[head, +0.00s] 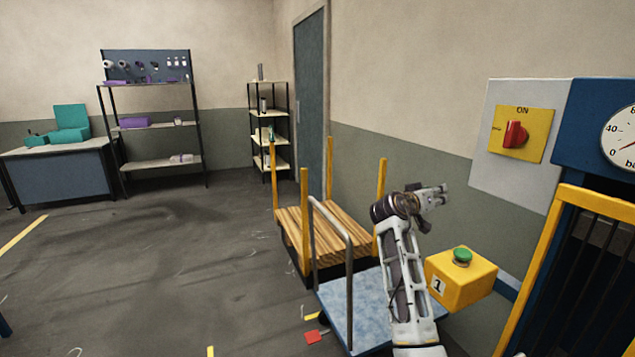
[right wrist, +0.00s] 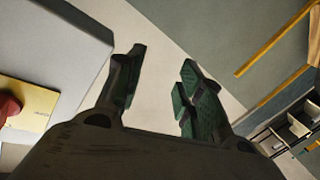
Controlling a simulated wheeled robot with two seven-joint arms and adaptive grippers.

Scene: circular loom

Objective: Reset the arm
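My right arm reaches up from the lower right of the head view. My right gripper (head: 436,196) is raised, with its fingers toward the right, left of the switch panel and above the yellow button box. In the right wrist view the two fingers (right wrist: 162,92) stand apart with nothing between them. A yellow plate with a red rotary switch (head: 515,134) is on a light grey panel, labelled ON at the top; it also shows at the left edge of the right wrist view (right wrist: 10,108). My left gripper is not in view.
A yellow box with a green button (head: 461,257) is just right of my right forearm. A blue-topped trolley (head: 350,300) and a wooden cart with yellow posts (head: 303,235) stand close by. A blue machine with a gauge (head: 620,135) is at right. Open floor lies left.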

